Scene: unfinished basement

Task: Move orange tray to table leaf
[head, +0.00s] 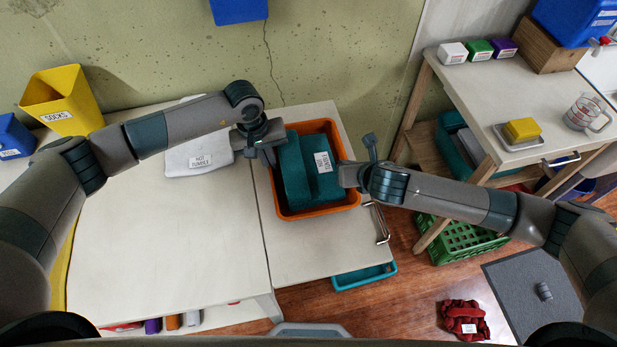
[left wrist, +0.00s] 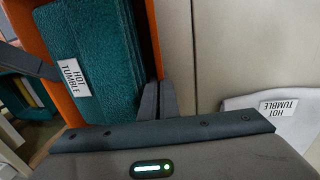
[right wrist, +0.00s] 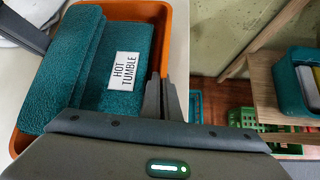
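The orange tray (head: 317,209) holds folded teal towels (head: 299,176) labelled "HOT TUMBLE". It is over the table leaf (head: 312,252), the narrower pale section right of the table seam. I cannot tell whether it rests on the leaf or is held just above. My left gripper (head: 268,148) is at the tray's left wall, and in the left wrist view its fingers (left wrist: 158,100) close on that wall. My right gripper (head: 347,172) is at the right wall, its fingers (right wrist: 162,100) closed on it. The fingertips are partly hidden.
A metal bracket (head: 380,222) is beside the leaf. A wooden shelf unit (head: 485,172), green crate (head: 455,240) and red cloth (head: 463,320) lie to the right.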

